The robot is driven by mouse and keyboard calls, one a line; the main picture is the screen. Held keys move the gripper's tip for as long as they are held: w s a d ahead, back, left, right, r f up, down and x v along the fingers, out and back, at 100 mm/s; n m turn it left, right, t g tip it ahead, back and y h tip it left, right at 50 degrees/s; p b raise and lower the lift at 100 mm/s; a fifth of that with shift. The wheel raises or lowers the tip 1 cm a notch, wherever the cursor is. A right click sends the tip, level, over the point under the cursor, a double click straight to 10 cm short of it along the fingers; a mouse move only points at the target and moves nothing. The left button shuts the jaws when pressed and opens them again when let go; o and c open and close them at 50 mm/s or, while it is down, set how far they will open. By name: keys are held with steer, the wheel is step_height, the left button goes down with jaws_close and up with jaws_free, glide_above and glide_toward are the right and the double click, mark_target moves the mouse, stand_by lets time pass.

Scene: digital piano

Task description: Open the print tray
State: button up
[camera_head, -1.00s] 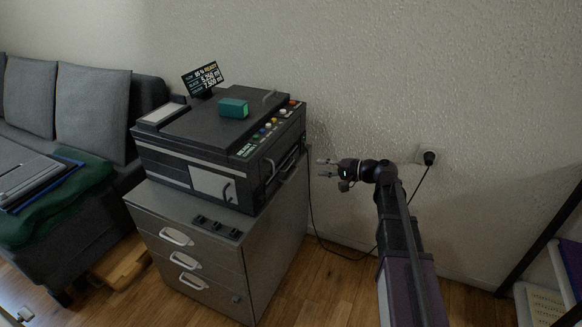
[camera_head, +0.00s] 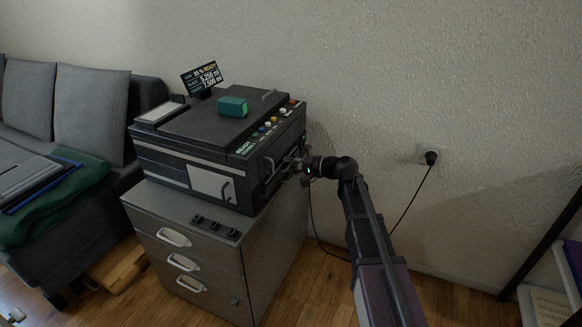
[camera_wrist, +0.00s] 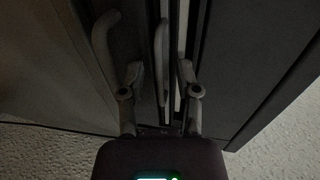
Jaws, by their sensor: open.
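The dark grey printer (camera_head: 215,130) stands on a metal drawer cabinet. In the wrist view my gripper (camera_wrist: 160,72) is open, with a finger on each side of a slim upright handle (camera_wrist: 160,45) on the dark side panel. The handle lies between the fingertips, and the fingers do not close on it. A second curved handle (camera_wrist: 100,42) is further left, outside the fingers. Whether the fingers touch anything is too dark to tell.
A teal box (camera_head: 233,106) and a small display (camera_head: 201,76) are on top of the printer. The cabinet (camera_head: 272,262) has several drawers. A black plug (camera_head: 431,157) with a cable is on the wall to the right. A grey sofa (camera_head: 100,100) is left.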

jaws_close()
